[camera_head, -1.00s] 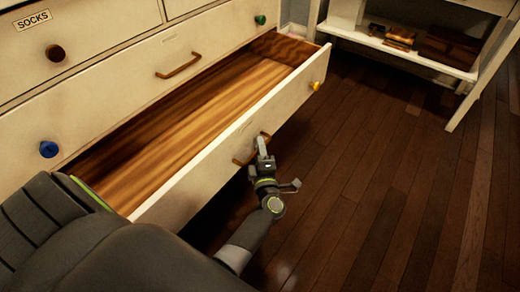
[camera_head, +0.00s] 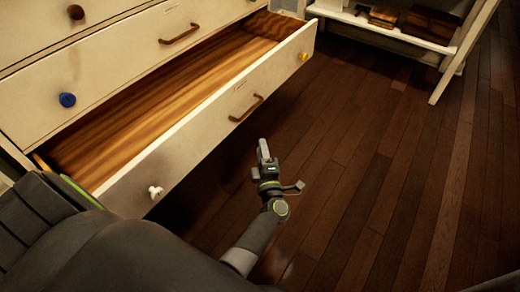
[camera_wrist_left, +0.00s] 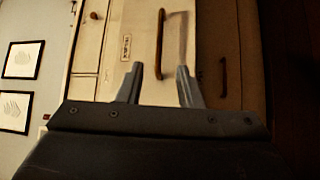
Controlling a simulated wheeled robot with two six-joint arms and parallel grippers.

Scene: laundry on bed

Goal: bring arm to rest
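My left arm (camera_head: 254,238) reaches in from the bottom left in the head view. My left gripper (camera_head: 264,152) is in the air over the dark floor, in front of the open drawer (camera_head: 215,118) and apart from its brown handle (camera_head: 246,108). In the left wrist view the two fingers of the gripper (camera_wrist_left: 158,82) are spread with nothing between them. A drawer handle (camera_wrist_left: 160,45) shows beyond them, not gripped. My right gripper is in neither view.
The pulled-out drawer shows a bare wooden bottom (camera_head: 170,97). It belongs to a white dresser (camera_head: 115,55). A white shelf unit (camera_head: 385,33) stands at the back right. The wooden floor (camera_head: 380,180) at the right is clear. Two framed pictures (camera_wrist_left: 23,60) hang on the wall.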

